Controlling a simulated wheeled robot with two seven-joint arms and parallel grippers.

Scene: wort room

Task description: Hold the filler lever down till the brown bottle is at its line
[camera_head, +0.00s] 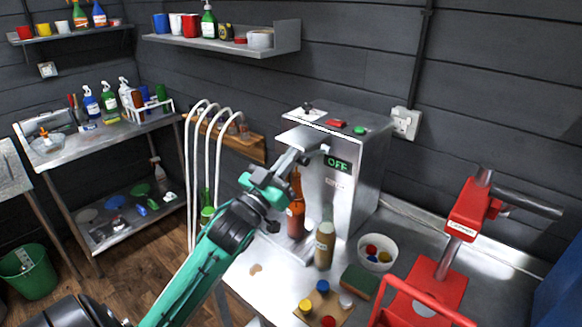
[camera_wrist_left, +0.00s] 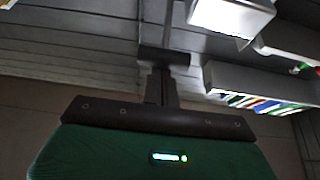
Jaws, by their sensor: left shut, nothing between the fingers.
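The steel filler (camera_head: 355,180) stands against the back wall, and its display reads OFF. The brown bottle (camera_head: 296,218) stands upright under the filler's front, partly behind my left arm; its liquid level and line are too small to read. My left gripper (camera_head: 289,160) is at the filler's front, above the brown bottle, shut and empty. Its shut fingers also show in the left wrist view (camera_wrist_left: 162,88). The lever is hard to tell from the grey parts around my fingers, so I cannot tell whether they touch it. My right gripper is out of view.
A second bottle (camera_head: 325,245) with tan contents stands just right of the brown one. A white bowl of caps (camera_head: 376,252), a green sponge block (camera_head: 359,282), a board with caps (camera_head: 325,308) and a red capper (camera_head: 440,280) fill the bench to the right.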

